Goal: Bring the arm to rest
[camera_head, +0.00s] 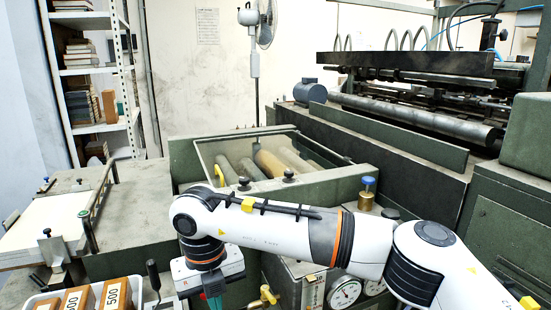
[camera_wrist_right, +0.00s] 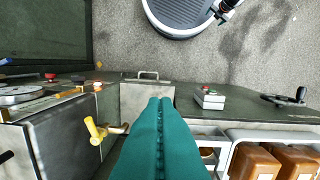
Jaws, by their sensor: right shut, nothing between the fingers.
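My right arm (camera_head: 280,233) reaches in from the lower right of the head view and stretches left across the front of the machine. Its wrist bends down, and a teal part of the right gripper shows at the bottom edge, with the fingertips out of view there. In the right wrist view the teal fingers of the right gripper (camera_wrist_right: 160,103) are pressed together with nothing between them. They are seen against the machine's front and the grey floor. My left gripper is not in view.
A brass valve (camera_head: 265,297) and a gauge (camera_head: 345,292) sit on the machine's front near the arm. A white tray (camera_wrist_right: 233,134) holds brown boxes (camera_wrist_right: 255,162). A small button box (camera_wrist_right: 209,99) is right of the fingers. Open floor (camera_wrist_right: 130,35) lies beyond.

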